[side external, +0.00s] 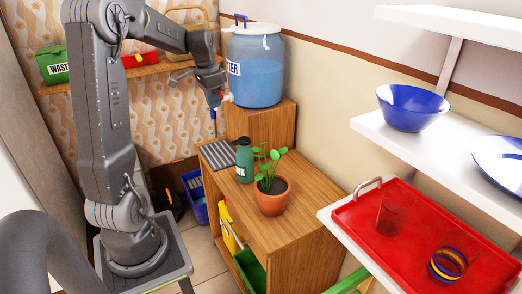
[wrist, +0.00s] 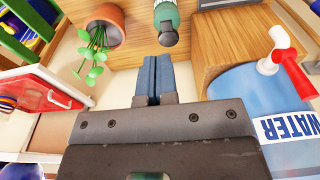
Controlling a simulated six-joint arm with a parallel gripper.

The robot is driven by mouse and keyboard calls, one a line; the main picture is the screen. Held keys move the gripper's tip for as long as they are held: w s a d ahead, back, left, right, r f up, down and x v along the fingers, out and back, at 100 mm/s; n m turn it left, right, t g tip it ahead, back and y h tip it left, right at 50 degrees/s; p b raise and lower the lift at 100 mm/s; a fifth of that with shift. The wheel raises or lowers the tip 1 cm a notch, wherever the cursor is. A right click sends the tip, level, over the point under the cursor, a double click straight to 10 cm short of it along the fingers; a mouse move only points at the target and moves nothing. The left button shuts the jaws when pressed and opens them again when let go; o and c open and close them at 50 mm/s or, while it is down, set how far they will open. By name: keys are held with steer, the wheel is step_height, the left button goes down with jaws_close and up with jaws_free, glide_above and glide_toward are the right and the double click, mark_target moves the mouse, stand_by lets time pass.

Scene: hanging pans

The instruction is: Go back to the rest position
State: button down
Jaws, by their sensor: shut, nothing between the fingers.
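My gripper (wrist: 153,80) is shut and empty in the wrist view, its two blue-grey fingers pressed together. In the side external view my gripper (side external: 214,118) hangs in the air in front of the blue water barrel (side external: 257,75), beside its tap (side external: 227,97). I cannot tell whether it touches the tap there. In the wrist view the red-handled tap (wrist: 285,55) is to the right, apart from the fingers.
A green bottle (side external: 244,160) and a potted plant (side external: 271,195) stand on the wooden cabinet (side external: 310,225) below. A red tray (side external: 385,250) with glasses lies on a white shelf at right. A blue bowl (side external: 412,105) sits on the shelf above. A green box (side external: 52,65) is on the back shelf.

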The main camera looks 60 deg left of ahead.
steer(key=d+r+t+y, duration=0.1)
steer(key=d+r, duration=0.1)
steer(key=d, duration=0.7)
steer(key=d+r, duration=0.3)
steer(key=d, duration=0.5)
steer(key=s+d+t, duration=0.1)
steer(key=s+d, duration=0.4)
steer(key=d, duration=0.3)
steer(key=s+d+f+t+h, duration=0.1)
steer(key=s+d+t, duration=0.1)
steer(key=s+d, duration=0.3)
steer(key=d, duration=0.2)
steer(key=shift+d+f, duration=0.3)
steer(key=shift+d, duration=0.05)
